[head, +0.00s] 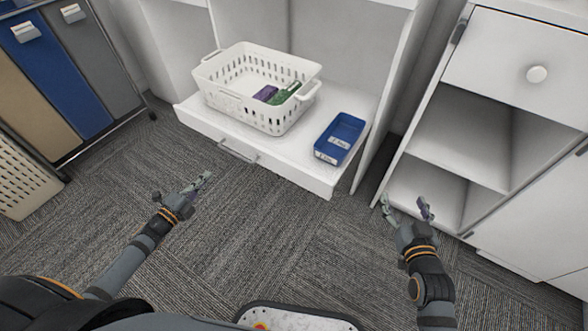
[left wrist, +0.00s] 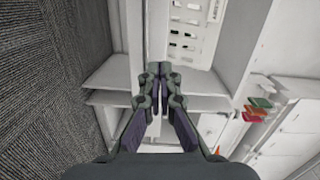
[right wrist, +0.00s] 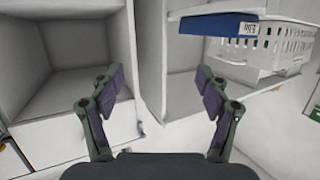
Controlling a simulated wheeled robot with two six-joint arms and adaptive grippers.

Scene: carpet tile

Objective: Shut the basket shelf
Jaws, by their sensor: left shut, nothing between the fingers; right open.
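The basket shelf (head: 290,172) is a white pull-out shelf, standing out from the white cabinet in the head view, with a bar handle (head: 238,151) on its front. A white slotted basket (head: 240,112) and a blue tray (head: 340,137) sit on it. The basket, tray and shelf edge (right wrist: 250,100) also show in the right wrist view. My left gripper (head: 203,181) is shut and empty, in front of the shelf's left part and apart from it. My right gripper (head: 407,205) is open and empty, right of the shelf's front corner.
Purple and green items (head: 280,95) lie in the basket. An open cubby cabinet with a round-knobbed drawer (head: 500,60) stands on the right. A bin rack (head: 60,70) stands on the left. The carpet (head: 290,225) before the shelf is clear.

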